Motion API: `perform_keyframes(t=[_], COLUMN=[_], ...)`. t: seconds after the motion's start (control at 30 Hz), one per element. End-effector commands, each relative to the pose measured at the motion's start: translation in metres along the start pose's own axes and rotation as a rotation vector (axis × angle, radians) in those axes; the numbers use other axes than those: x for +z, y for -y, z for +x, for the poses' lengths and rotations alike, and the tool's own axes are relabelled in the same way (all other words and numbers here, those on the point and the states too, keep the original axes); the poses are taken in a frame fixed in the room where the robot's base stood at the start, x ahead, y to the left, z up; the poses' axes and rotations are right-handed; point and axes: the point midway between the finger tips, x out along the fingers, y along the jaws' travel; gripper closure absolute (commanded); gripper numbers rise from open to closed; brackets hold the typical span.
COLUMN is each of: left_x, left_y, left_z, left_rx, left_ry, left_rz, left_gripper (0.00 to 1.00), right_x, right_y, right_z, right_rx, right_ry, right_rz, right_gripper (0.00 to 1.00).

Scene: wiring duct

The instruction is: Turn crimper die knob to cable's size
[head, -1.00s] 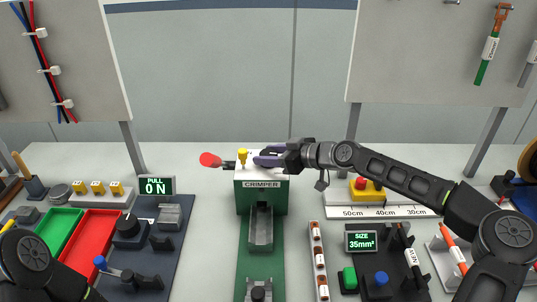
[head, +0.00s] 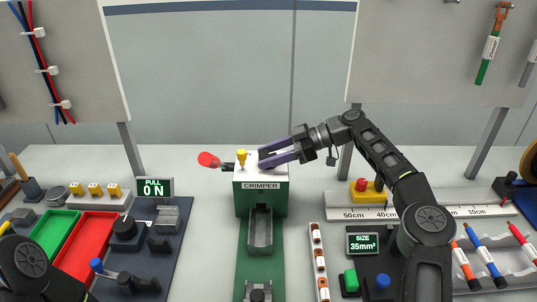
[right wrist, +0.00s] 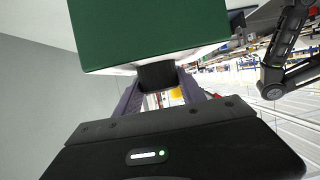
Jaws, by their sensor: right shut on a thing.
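The crimper (head: 261,199) is a green and white box with a red-tipped handle (head: 208,160) on its left and a yellow part (head: 241,155) on top. My right gripper (head: 263,158) reaches in from the right at the top of the crimper. In the right wrist view, its fingers are shut on a dark block (right wrist: 158,75), apparently the die knob, beside the green crimper body (right wrist: 150,30). The knob's markings are hidden. The size display (head: 363,243) reads 35mm². My left forearm shows at the lower left; its gripper is out of view.
A green track with a grey cradle (head: 260,232) runs forward from the crimper. A ruler (head: 370,214) and a red-and-yellow button box (head: 366,190) lie further right.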

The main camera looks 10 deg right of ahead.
Motion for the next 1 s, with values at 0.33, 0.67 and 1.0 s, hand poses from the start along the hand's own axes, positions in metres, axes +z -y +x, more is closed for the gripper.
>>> perform_keyframes(t=[0.33, 0.67, 1.0], left_x=[0.0, 0.0, 0.0], left_y=[-0.0001, -0.0001, 0.0003], left_z=[-0.0003, -0.0003, 0.0006], left_rx=[0.0, 0.0, 0.0], left_ry=[0.0, 0.0, 0.0], left_rz=[0.0, 0.0, 0.0], left_gripper=[0.64, 0.64, 0.64], right_x=[0.0011, 0.0009, -0.0003], right_y=[0.0, 0.0, 0.0003], right_z=[0.0007, 0.0005, 0.0009], right_rx=[-0.007, -0.006, -0.006], right_ry=[0.002, 0.001, 0.001], right_rz=[-0.002, -0.002, -0.002], right_gripper=[0.94, 0.32, 0.31])
